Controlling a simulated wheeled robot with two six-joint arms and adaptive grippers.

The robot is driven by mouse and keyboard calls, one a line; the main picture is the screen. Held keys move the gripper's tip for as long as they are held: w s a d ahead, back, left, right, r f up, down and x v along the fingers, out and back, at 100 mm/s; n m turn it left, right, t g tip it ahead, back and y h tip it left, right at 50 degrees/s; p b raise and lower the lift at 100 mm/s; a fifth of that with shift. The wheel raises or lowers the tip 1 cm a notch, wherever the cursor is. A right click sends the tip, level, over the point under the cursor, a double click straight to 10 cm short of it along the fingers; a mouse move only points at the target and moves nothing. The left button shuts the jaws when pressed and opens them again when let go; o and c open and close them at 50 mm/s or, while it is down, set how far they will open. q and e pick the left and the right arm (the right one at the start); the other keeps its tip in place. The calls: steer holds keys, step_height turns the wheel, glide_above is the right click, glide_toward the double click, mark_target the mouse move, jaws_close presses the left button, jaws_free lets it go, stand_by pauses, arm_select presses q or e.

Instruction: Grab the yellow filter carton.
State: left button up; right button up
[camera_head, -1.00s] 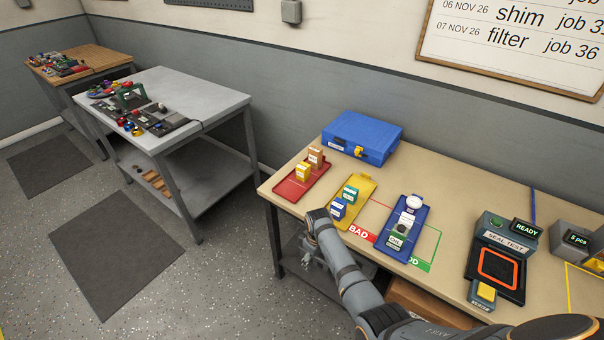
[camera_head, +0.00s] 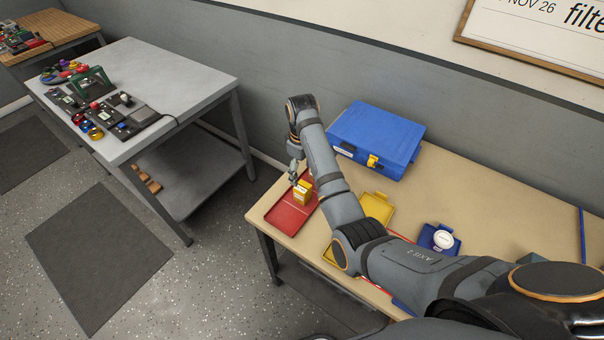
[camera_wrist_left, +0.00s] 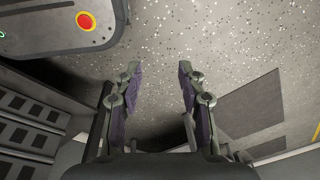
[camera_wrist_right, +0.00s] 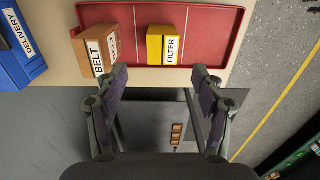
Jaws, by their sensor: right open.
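The yellow filter carton (camera_head: 303,192) stands on the red tray (camera_head: 281,214) at the bench's left end. In the right wrist view the carton (camera_wrist_right: 162,45), labelled FILTER, lies just beyond and between the fingertips of my right gripper (camera_wrist_right: 158,74). That gripper is open and empty. In the head view my right gripper (camera_head: 294,172) is beside the carton, partly hidden by its own arm. A brown BELT carton (camera_wrist_right: 96,50) stands left of the yellow one, close to the left fingertip. My left gripper (camera_wrist_left: 159,70) is open and empty above the floor.
A blue case (camera_head: 378,135) stands behind the trays; its DELIVERY label (camera_wrist_right: 22,35) shows in the right wrist view. A yellow tray (camera_head: 377,207) and a blue tray (camera_head: 432,236) are partly hidden by my right arm. A grey table (camera_head: 180,75) stands apart at left.

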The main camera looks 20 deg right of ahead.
mark_target(302, 186)
steer(key=shift+s+a+f, duration=0.15)
steer(key=shift+s+a, duration=0.05)
steer(key=shift+s, duration=0.4)
steer(key=f, duration=0.2)
steer(key=shift+s+f+p, duration=0.3)
steer(key=shift+w+f, duration=0.2)
steer(key=shift+f, duration=0.3)
steer(key=shift+w+f, duration=0.2)
steer(key=shift+f, duration=0.25)
steer(key=shift+d+f, duration=0.1)
steer(key=shift+f, duration=0.3)
step_height(302, 186, down, 4)
steer(key=shift+w+d+r+p, duration=0.1)
steer(key=shift+w+p, duration=0.05)
steer(key=shift+p, duration=0.25)
steer(key=shift+w+f, duration=0.1)
steer(key=shift+f, duration=0.15)
steer(key=shift+r, duration=0.1)
steer(key=c, duration=1.3)
arm_select(q)
steer(key=s, duration=0.2)
steer(key=s+r, duration=0.1)
steer(key=shift+s+a+r, duration=0.1)
steer(key=shift+s+a, duration=0.15)
steer(key=shift+s, duration=0.15)
arm_select(e)
steer(key=shift+o, duration=0.2)
